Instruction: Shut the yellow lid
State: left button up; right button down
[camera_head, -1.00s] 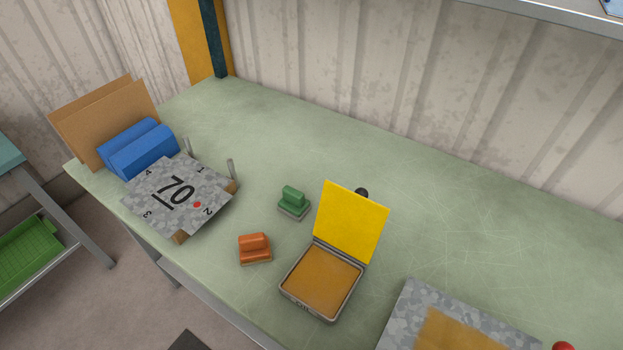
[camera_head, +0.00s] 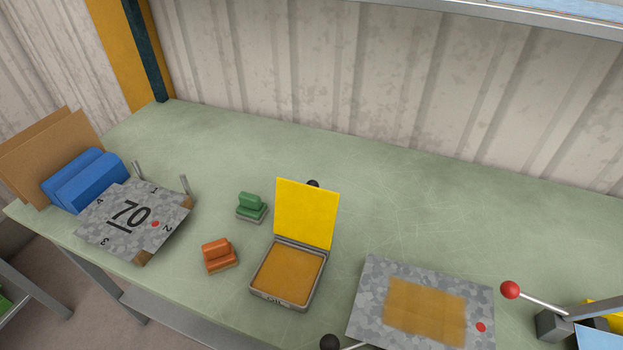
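The yellow lid (camera_head: 306,214) stands open and roughly upright at the back edge of a shallow grey box (camera_head: 256,295). The box sits on the green bench and holds an orange-brown pad (camera_head: 288,273). A small black knob (camera_head: 313,183) shows just behind the lid's top edge. Neither of my grippers is in the head view.
A green stamp (camera_head: 251,207) and an orange stamp (camera_head: 219,255) stand left of the box. A mottled plate marked 70 (camera_head: 162,210) lies further left, by blue blocks (camera_head: 88,180). Another mottled plate (camera_head: 375,280) and a red-knobbed lever (camera_head: 510,290) are at right. The bench (camera_head: 420,215) behind is clear.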

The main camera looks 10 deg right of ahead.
aim_at(306, 213)
jog(key=k+j+u, duration=0.2)
jog(key=k, duration=0.35)
jog(key=k+j+u, duration=0.2)
jog(key=k+j, duration=0.15)
jog(key=k, duration=0.2)
jog(key=k+j+u, duration=0.2)
jog(key=k+j, duration=0.2)
jog(key=k, duration=0.15)
